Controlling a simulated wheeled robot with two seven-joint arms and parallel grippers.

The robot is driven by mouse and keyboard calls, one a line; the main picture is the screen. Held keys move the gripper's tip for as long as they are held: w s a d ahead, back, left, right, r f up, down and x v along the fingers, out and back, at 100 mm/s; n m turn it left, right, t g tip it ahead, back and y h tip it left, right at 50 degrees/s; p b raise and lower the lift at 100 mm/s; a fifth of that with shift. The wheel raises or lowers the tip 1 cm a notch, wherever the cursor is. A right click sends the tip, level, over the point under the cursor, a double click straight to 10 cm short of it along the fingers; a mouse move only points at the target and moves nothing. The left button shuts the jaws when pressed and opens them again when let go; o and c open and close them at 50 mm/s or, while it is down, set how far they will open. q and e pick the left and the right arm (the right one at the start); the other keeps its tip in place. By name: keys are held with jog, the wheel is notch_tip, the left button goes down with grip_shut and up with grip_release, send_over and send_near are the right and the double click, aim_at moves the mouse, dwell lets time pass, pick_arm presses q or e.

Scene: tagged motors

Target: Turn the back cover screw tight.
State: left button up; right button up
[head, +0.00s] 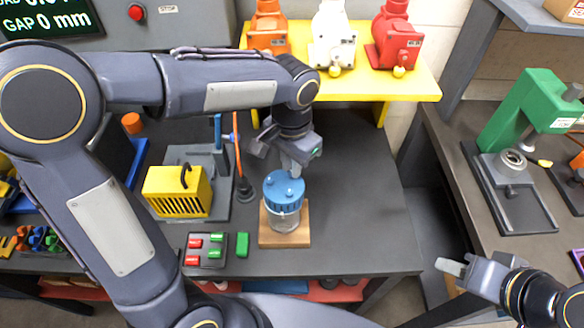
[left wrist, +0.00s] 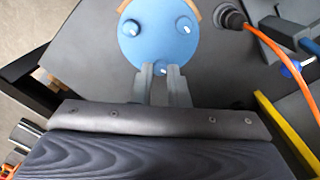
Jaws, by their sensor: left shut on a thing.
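A blue round cover (head: 284,188) sits on a clear motor housing (head: 283,220) on a wooden block (head: 303,238). In the left wrist view the cover (left wrist: 158,35) shows three screws with light marks. The back cover screw (left wrist: 160,71) is at the cover's edge, between my left fingertips. My left gripper (head: 293,170) reaches down from behind the cover and is shut on that screw; it also shows in the left wrist view (left wrist: 160,72). In the head view its fingers hide the screw. My right gripper (head: 448,266) is away at the lower right, its jaw gap unclear.
A yellow slotted box (head: 178,192) stands left of the motor. A black tray (head: 205,250) with red and green pieces and a green block (head: 242,245) lie in front. An orange cable (head: 238,150) runs behind. The dark table is clear right of the motor.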

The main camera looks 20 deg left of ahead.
dwell(0.3)
pick_arm(q)
jog(key=m+p, duration=0.1)
jog(key=m, duration=0.3)
jog(key=shift+r, duration=0.1)
jog(key=o, duration=0.3)
jog(key=shift+m, duration=0.5)
jog(key=o, duration=0.3)
jog(key=shift+r+p, duration=1.05)
jog(key=shift+r, duration=2.35)
